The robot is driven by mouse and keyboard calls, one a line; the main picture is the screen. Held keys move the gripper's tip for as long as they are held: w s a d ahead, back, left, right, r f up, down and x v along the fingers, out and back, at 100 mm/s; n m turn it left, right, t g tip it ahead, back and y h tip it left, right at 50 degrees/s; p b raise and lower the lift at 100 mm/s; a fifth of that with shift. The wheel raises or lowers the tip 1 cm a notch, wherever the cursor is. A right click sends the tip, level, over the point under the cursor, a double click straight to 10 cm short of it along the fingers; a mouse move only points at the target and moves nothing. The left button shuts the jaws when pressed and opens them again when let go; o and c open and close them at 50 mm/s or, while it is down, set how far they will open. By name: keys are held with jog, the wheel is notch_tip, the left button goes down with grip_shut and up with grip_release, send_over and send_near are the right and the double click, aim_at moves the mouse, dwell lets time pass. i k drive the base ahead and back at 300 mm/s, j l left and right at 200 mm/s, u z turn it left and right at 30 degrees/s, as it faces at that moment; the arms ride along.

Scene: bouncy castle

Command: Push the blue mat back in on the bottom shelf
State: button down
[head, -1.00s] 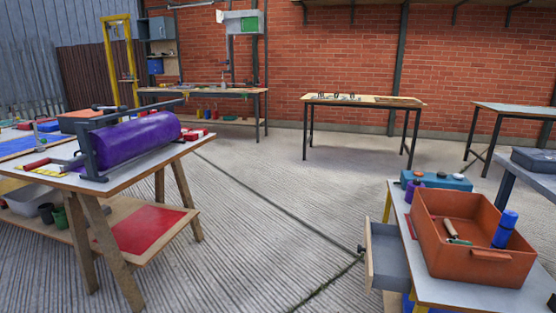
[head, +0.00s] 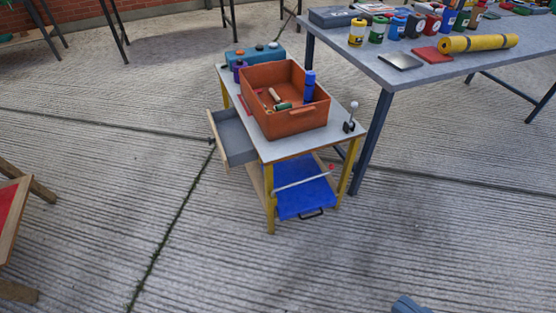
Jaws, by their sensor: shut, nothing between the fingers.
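The blue mat (head: 300,200) lies on the bottom shelf (head: 268,182) of a small table with yellow legs. Its near end sticks out past the shelf's front, between the two front legs. A black handle (head: 312,214) is at that near edge. A thin pale rod (head: 300,181) with a red end crosses above or on the mat; I cannot tell which. The mat's far part is hidden under the tabletop. My gripper's fingers are not in view.
The small table's top (head: 262,152) bears an orange crate (head: 283,122). Its grey drawer (head: 232,140) hangs open on the left. A larger grey table (head: 400,76) stands close on the right. The concrete floor in front is clear.

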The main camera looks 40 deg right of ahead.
aim_at(316, 193)
jog(key=z, duration=0.4)
jog(key=i+j+z, duration=0.5)
jog(key=j+z, duration=0.2)
jog(key=i+j, duration=0.15)
jog(key=j, duration=0.2)
jog(key=i+j, duration=0.15)
jog(key=j, duration=0.2)
jog(key=i+j+z, duration=0.1)
jog(key=j, duration=0.25)
